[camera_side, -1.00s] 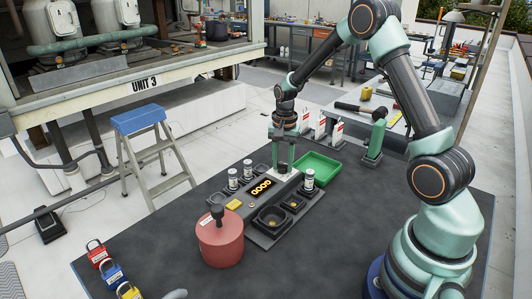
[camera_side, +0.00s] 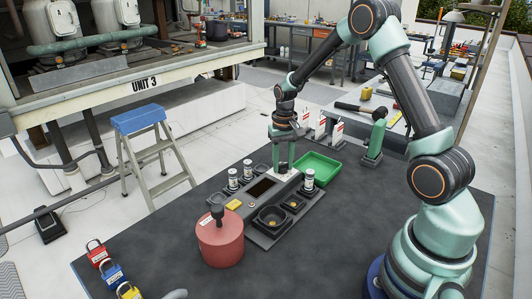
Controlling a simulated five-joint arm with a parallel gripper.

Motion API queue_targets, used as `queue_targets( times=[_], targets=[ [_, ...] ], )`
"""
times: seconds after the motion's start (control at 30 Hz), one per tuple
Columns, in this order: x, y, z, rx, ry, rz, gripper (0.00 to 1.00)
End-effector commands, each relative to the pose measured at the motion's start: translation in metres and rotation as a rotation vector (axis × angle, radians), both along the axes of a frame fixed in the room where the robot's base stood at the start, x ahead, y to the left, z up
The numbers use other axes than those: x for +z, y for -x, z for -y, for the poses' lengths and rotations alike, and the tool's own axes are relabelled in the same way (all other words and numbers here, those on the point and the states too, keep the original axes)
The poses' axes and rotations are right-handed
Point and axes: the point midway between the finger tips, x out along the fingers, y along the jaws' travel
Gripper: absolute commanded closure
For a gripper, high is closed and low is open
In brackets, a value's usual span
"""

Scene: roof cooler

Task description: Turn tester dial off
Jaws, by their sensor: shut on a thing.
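The tester (camera_side: 262,188) is a dark grey unit on the black work mat, and its small display is dark and blank. My gripper (camera_side: 282,170) points down at the far edge of the tester, just behind the display. Its jaws are shut on the tester dial, which the fingers mostly hide. A white patch shows beside the fingertips.
White cylinders stand on both sides of the tester (camera_side: 309,180). A red canister (camera_side: 220,240) stands in front, and a green tray (camera_side: 317,168) lies behind to the right. Coloured padlocks (camera_side: 112,273) lie at the front left. A green upright tool (camera_side: 376,135) stands at the back right.

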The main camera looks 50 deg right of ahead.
Motion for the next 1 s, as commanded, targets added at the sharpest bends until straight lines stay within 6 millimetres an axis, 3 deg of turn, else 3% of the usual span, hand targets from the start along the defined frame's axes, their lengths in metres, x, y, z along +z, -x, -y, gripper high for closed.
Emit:
queue_targets(
  times=[0.57,0.6,0.67,1.0],
  targets=[
    [0.0014,-0.0002,0.0002,0.041,0.000,0.000,1.00],
    [0.0014,-0.0002,0.0002,0.041,0.000,0.000,0.57],
    [0.0013,-0.0003,0.0003,0.041,0.001,0.001,0.34],
    [0.0018,-0.0003,0.0002,0.040,0.001,0.001,0.33]
  ],
)
